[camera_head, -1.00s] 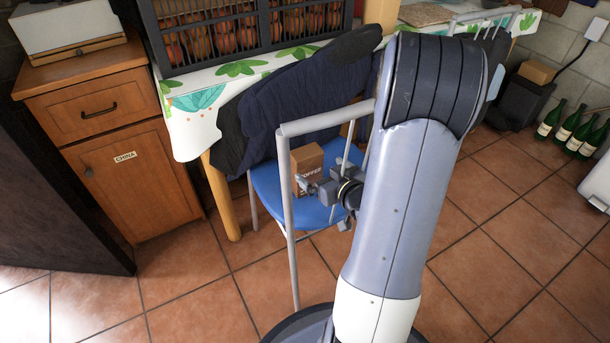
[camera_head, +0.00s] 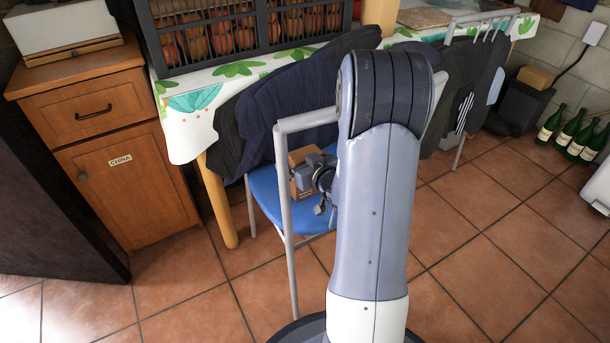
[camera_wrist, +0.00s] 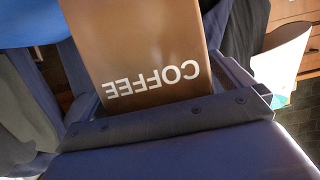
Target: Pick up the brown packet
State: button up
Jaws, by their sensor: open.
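The brown packet (camera_head: 298,160) stands on the blue seat of a chair, under the tabletop's edge. In the head view it is partly hidden behind my gripper (camera_head: 308,185). In the wrist view the packet (camera_wrist: 145,45) is large and close, with the word COFFEE upside down on its face. My gripper (camera_wrist: 170,100) is open, with its dark fingers on either side of the lower part of the packet. I cannot tell whether the fingers touch it.
The grey chair frame (camera_head: 286,215) rises close beside my arm. Dark clothing (camera_head: 290,95) hangs over the chair. A table with a leafy cloth (camera_head: 190,130) stands behind, carrying a dark crate (camera_head: 165,45). Green bottles (camera_head: 568,130) stand far right.

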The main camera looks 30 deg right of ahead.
jog(key=shift+c, duration=0.4)
jog(key=c, duration=1.1)
jog(key=shift+r, duration=0.1)
